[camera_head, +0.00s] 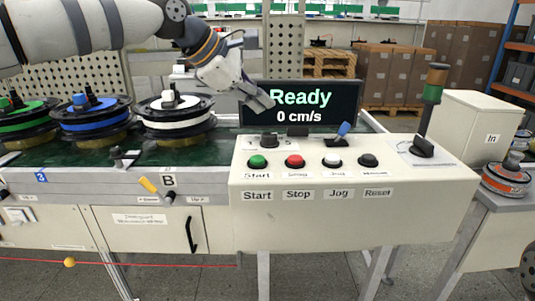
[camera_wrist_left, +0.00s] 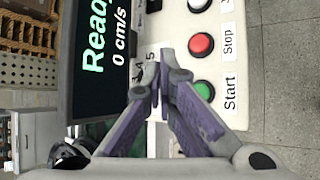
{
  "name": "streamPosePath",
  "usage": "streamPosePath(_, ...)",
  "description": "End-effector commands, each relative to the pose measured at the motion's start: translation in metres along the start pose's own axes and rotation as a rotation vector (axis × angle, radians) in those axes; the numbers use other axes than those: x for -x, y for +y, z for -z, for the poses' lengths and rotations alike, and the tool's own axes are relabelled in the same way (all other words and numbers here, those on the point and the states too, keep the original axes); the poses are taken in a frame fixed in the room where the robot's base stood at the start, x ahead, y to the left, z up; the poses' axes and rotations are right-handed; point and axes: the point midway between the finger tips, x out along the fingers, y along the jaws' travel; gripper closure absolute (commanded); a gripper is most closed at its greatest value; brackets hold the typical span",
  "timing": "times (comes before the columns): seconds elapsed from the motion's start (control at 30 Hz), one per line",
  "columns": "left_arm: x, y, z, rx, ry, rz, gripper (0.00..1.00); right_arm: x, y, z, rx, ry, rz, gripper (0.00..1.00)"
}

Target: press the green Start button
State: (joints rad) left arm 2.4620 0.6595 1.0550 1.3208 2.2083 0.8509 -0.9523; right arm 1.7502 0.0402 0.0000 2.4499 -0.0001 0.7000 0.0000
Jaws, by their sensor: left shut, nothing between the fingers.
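The green Start button (camera_head: 258,162) is at the left end of the button row on the white control box (camera_head: 350,215). In the left wrist view the green button (camera_wrist_left: 205,91) shows just right of my fingertips, beside its Start label (camera_wrist_left: 231,94). The red Stop button (camera_head: 295,161) sits to its right; it also shows in the wrist view (camera_wrist_left: 201,45). My left gripper (camera_head: 264,103) is shut and empty, above and behind the green button, in front of the display's left side. It is apart from the button. My right gripper is not in view.
The display (camera_head: 300,105) reading "Ready 0 cm/s" stands behind the box. Spools (camera_head: 177,122) stand on the left. Space in front of the box is clear.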

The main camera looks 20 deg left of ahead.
Motion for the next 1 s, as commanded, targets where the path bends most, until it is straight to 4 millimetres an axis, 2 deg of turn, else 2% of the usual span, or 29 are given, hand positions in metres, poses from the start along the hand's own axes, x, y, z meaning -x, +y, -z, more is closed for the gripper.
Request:
streamPosePath(0.27,-0.003,-0.002,0.002,0.000,0.002,0.001,1.00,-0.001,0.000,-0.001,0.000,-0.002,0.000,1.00)
streamPosePath(0.8,-0.054,-0.039,0.039,0.001,0.002,0.004,1.00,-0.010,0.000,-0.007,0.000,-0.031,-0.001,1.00)
streamPosePath(1.0,-0.062,-0.045,0.045,0.000,0.001,0.002,1.00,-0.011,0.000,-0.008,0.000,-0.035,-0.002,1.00)
